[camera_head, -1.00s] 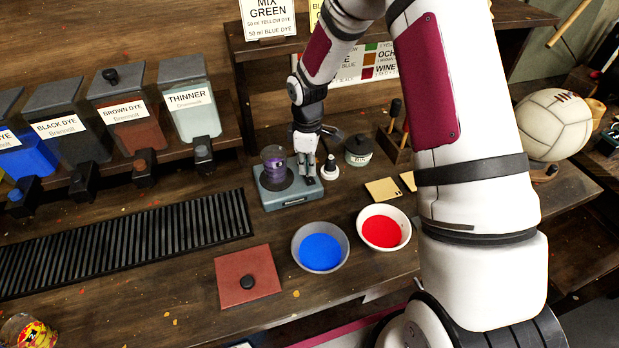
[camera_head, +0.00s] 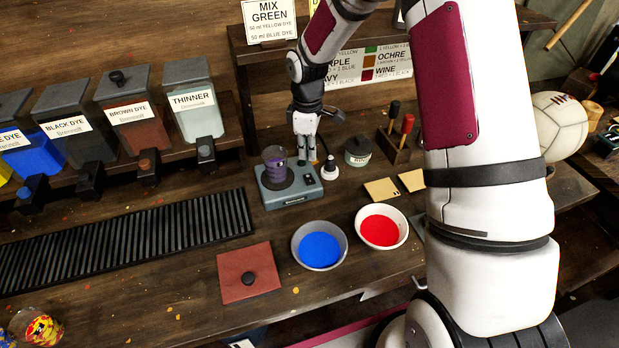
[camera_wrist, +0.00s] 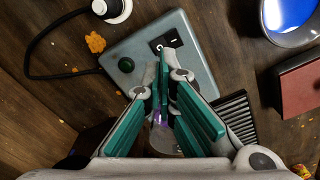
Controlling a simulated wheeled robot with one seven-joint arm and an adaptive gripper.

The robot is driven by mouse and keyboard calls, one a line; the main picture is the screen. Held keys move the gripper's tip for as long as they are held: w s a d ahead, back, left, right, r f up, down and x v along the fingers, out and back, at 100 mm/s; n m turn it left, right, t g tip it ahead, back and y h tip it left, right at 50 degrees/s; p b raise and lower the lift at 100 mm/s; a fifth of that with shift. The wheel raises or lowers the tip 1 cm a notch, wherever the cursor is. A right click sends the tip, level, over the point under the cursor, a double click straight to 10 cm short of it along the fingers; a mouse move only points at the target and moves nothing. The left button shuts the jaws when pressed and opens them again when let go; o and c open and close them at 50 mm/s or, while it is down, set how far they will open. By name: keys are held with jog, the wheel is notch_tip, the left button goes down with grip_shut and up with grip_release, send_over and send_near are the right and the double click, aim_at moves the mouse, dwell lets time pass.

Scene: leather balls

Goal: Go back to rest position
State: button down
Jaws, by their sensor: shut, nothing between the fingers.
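My gripper (camera_head: 306,158) points down behind and just right of the purple cup (camera_head: 274,160), above the grey mixing device (camera_head: 292,198). The cup stands on the device's round plate. In the wrist view, my gripper (camera_wrist: 167,80) has its green-padded fingers closed together with nothing held. The device (camera_wrist: 192,48) shows beyond the fingertips there, with its switch and a dark green knob.
Bowls of blue dye (camera_head: 320,247) and red dye (camera_head: 381,231) sit in front. Dye dispensers (camera_head: 197,105) line the left. A white ball (camera_head: 556,125) is far right.

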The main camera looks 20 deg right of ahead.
dwell(0.3)
jog(key=s+r+m+t, duration=0.1)
jog(key=s+r+m, duration=0.1)
jog(key=s+r, duration=0.35)
jog(key=s+r+m+t+h, duration=0.1)
jog(key=s+r+m, duration=0.1)
jog(key=r, duration=0.7)
jog(key=s+r+m+t, duration=0.15)
jog(key=s+r, duration=0.25)
jog(key=r, duration=0.4)
jog(key=s+r+m+t, duration=0.1)
jog(key=s+r+m, duration=0.2)
jog(key=s, duration=0.6)
jog(key=s+r+m+t+y, duration=0.1)
jog(key=s+r+m, duration=0.2)
jog(key=s, duration=0.6)
